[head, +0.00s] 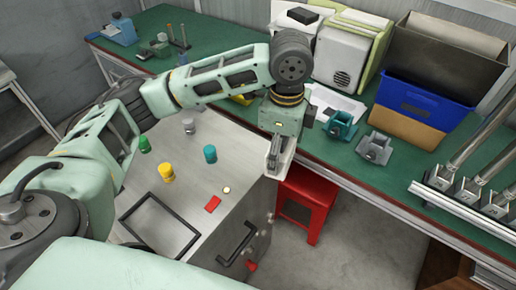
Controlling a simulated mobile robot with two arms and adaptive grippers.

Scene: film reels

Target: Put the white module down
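My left gripper (274,162) points down at the far right corner of the metal cabinet top (130,185). Its fingers are small and seen from the side, so I cannot tell whether they are open or shut. A pale surface shows beside the fingers, and I cannot tell if it is a held module or part of the cabinet. A whitish-grey cylinder (189,126) stands upright on the cabinet, apart from the gripper. Green (145,145), yellow (166,173) and teal (210,154) cylinders stand near it. My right gripper is not in view.
A black square outline (187,223), a red piece (212,204) and a small pale disc (226,190) lie on the cabinet's front half. A red stool (309,190) stands right of it. The green bench (350,165) behind holds a blue bin (425,101) and fixtures.

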